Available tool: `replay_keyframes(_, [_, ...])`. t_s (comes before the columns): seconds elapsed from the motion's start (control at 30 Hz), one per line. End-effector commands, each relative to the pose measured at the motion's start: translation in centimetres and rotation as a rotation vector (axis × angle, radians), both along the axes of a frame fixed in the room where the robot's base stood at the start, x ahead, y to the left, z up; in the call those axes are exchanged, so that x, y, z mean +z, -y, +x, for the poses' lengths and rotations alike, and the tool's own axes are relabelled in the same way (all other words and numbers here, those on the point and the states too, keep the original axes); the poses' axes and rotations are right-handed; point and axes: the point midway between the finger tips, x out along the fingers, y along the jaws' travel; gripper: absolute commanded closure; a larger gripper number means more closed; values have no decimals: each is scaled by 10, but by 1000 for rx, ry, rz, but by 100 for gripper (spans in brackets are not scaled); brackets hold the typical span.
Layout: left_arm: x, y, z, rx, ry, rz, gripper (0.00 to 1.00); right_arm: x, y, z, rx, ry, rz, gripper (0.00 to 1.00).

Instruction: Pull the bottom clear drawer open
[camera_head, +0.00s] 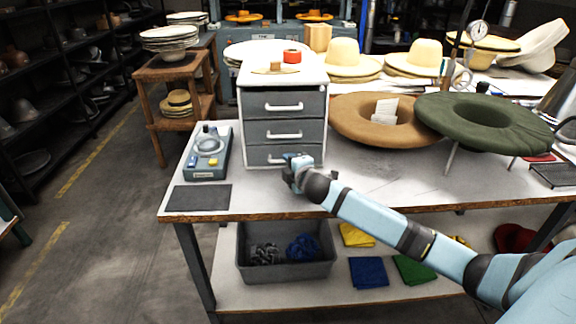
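A small white cabinet with three stacked grey drawers stands on the workbench. Its top drawer (285,105) and middle drawer (284,132) have white handles and look shut. The bottom drawer (262,155) is partly hidden by my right gripper, and it looks shut; it appears grey rather than clear. My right gripper (293,165) is at the front of the bottom drawer, over its handle area. Its fingers are too small and too covered to tell whether they are open or shut on the handle. My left gripper is out of view.
A brown ring form (350,125) and a green ring form (480,122) are to the right. The bench top (260,200) before the cabinet is mostly clear. A grey bin (285,271) sits below.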

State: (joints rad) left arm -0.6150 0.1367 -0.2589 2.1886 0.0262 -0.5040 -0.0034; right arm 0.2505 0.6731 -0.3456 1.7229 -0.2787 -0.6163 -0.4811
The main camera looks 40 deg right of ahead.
Motion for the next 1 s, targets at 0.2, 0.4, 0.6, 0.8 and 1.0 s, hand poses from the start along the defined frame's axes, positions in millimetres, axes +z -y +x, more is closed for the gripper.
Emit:
replay_keyframes(0.2, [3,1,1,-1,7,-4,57,-2,2,13,0,0,1,63])
replay_keyframes(0.4, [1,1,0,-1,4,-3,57,-2,2,13,0,0,1,63])
replay_keyframes(0.6, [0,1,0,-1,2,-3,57,-2,2,13,0,0,1,97])
replay_keyframes(0.8, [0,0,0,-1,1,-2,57,-2,2,13,0,0,1,100])
replay_keyframes(1.0, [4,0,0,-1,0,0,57,-2,-3,4,0,-2,0,100])
